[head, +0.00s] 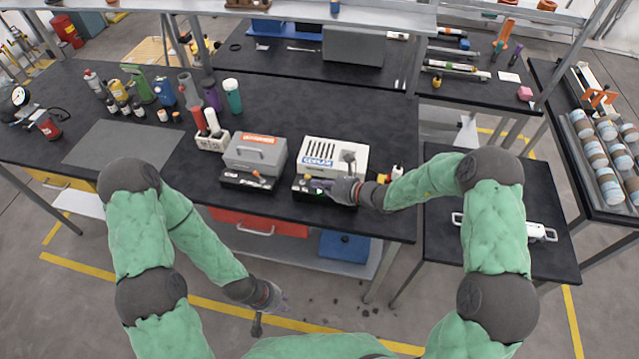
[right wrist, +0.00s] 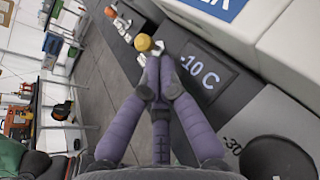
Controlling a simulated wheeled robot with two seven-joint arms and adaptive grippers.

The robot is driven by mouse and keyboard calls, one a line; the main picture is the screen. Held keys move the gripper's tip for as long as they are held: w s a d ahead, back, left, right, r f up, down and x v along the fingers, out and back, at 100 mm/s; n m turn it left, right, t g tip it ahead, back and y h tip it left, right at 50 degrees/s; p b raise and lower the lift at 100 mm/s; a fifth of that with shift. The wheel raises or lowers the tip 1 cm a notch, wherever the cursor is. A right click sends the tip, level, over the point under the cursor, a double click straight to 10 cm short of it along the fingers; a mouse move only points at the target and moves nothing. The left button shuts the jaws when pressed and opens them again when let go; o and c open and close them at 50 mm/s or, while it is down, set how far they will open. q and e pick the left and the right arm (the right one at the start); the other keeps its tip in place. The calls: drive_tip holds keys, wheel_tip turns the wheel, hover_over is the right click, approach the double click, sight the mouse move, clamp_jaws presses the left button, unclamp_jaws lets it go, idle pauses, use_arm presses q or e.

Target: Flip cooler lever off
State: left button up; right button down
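The cooler (head: 333,155) is a white box with a slotted top and a blue label, on a black base at the bench's front. In the right wrist view its black front (right wrist: 205,75) shows "-10 C" and a "-30" mark. My left gripper (head: 283,300) hangs low, away from the bench.
A grey box with an orange label (head: 255,153) stands left of the cooler. A white holder with red and white bottles (head: 212,141) is farther left. Small bottles (head: 396,172) stand right of the cooler. A grey mat (head: 120,145) leaves free room at the bench's left.

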drive_tip(key=shift+a+r+g+h+p, duration=0.3)
drive_tip(key=shift+r+h+p, duration=0.3)
drive_tip(key=shift+h+p, duration=0.3)
drive_tip(key=shift+w+a+r+n+g+h+p, duration=0.15)
drive_tip(key=shift+a+r+n+g+h+p, duration=0.25)
drive_tip(key=shift+h+p, duration=0.3)
drive_tip(key=a+h+p, duration=0.1)
drive_tip(key=p, duration=0.3)
drive_tip(key=r+g+h+p, duration=0.1)
drive_tip(key=h+p, duration=0.1)
drive_tip(key=p, duration=0.2)
drive_tip(key=a+n+h+p, duration=0.1)
drive_tip(key=h+p, duration=0.1)
drive_tip(key=p, duration=0.2)
drive_tip(key=shift+w+a+r+g+p, duration=0.3)
drive_tip(key=shift+w+a+r, duration=0.05)
drive_tip(key=shift+r, duration=0.05)
drive_tip(key=shift+a+h+p, duration=0.1)
drive_tip(key=shift+h+p, duration=0.3)
drive_tip(key=shift+p, duration=0.3)
drive_tip(key=shift+w+a+f, duration=0.1)
drive_tip(key=shift+f, duration=0.05)
drive_tip(key=shift+r+p, duration=0.8)
